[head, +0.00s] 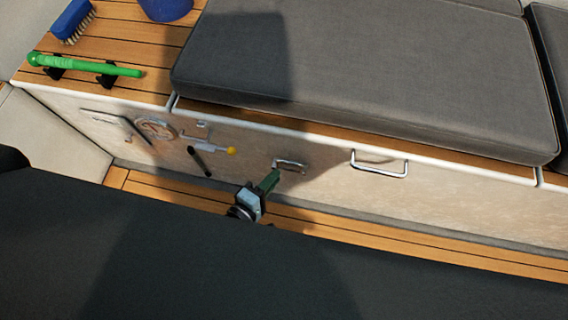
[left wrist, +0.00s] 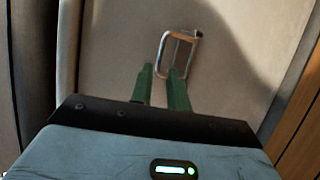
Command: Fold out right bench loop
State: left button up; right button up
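Two silver loops sit on the pale front panel of the bench (head: 330,195) in the head view. The left-hand loop (head: 290,163) is close to my left gripper (head: 275,174); the right-hand loop (head: 380,172) is farther along the panel and free of any gripper. One loop (left wrist: 195,50) also shows in the left wrist view, just beyond the green fingertips (left wrist: 160,70). My right gripper is not in view.
A grey cushion (head: 370,75) lies on the bench top. A green tool (head: 85,66), a blue brush (head: 74,21) and a blue container (head: 166,7) are at the upper left. Small fittings, including a yellow-tipped lever (head: 210,145), line the panel. A dark surface (head: 220,265) fills the foreground.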

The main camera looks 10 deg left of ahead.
pick_arm(q)
jog(key=b+x, duration=0.1)
jog(key=x, duration=0.4)
jog(key=shift+w+d+f, duration=0.15)
jog(key=shift+w, duration=0.2)
grip_shut()
